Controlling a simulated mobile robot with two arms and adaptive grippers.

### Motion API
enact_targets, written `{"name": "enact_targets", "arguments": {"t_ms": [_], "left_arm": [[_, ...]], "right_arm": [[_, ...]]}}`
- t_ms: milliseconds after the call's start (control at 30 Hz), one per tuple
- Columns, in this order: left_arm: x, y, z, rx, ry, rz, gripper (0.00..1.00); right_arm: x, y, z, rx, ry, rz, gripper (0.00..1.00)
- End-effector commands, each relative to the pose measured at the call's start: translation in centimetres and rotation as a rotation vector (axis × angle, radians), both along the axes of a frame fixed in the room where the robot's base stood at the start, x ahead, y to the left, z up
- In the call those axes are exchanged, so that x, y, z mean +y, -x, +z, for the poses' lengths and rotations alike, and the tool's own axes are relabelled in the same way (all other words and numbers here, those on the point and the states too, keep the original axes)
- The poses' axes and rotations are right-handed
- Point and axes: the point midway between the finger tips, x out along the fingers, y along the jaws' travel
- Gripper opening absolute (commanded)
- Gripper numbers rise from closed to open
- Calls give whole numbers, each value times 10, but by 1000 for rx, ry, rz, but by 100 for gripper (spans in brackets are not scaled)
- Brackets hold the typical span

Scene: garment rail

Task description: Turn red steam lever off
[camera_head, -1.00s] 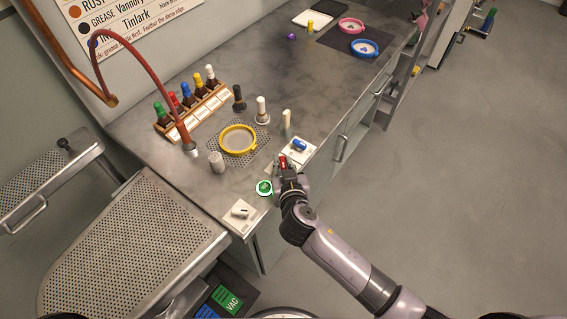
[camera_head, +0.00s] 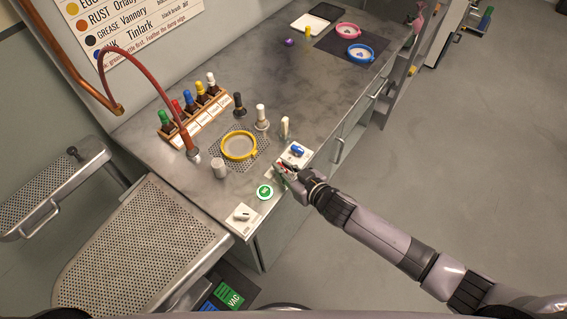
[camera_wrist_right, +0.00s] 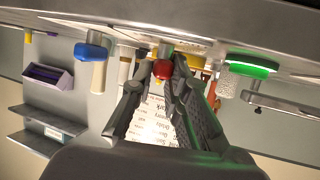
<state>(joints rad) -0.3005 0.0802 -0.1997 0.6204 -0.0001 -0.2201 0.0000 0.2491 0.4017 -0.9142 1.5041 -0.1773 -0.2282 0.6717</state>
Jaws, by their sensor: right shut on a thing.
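The red steam lever (camera_wrist_right: 163,70) shows as a round red knob between the fingertips of my right gripper in the right wrist view. My right gripper (camera_wrist_right: 163,75) is shut on it. In the head view my right gripper (camera_head: 284,171) is at the front edge of the steel counter, and it hides most of the red lever there. How far the lever is turned cannot be told. My left gripper is not in view.
A blue lever (camera_head: 297,151) sits close behind the gripper, also in the wrist view (camera_wrist_right: 90,51). A green lit button (camera_head: 265,192) and a white switch plate (camera_head: 243,219) are nearer. A yellow hoop (camera_head: 239,146) and bottle rack (camera_head: 209,118) stand further in. The floor at right is clear.

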Motion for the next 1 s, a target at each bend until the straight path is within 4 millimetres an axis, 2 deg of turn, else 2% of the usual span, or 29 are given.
{"name": "enact_targets", "arguments": {"t_ms": [100,400,1000], "left_arm": [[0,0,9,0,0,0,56],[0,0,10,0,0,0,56],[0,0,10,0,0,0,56]], "right_arm": [[-4,-4,3,-6,8,87,0],[-4,-5,1,-5,4,239,0],[-3,-4,0,-2,1,302,0]]}}
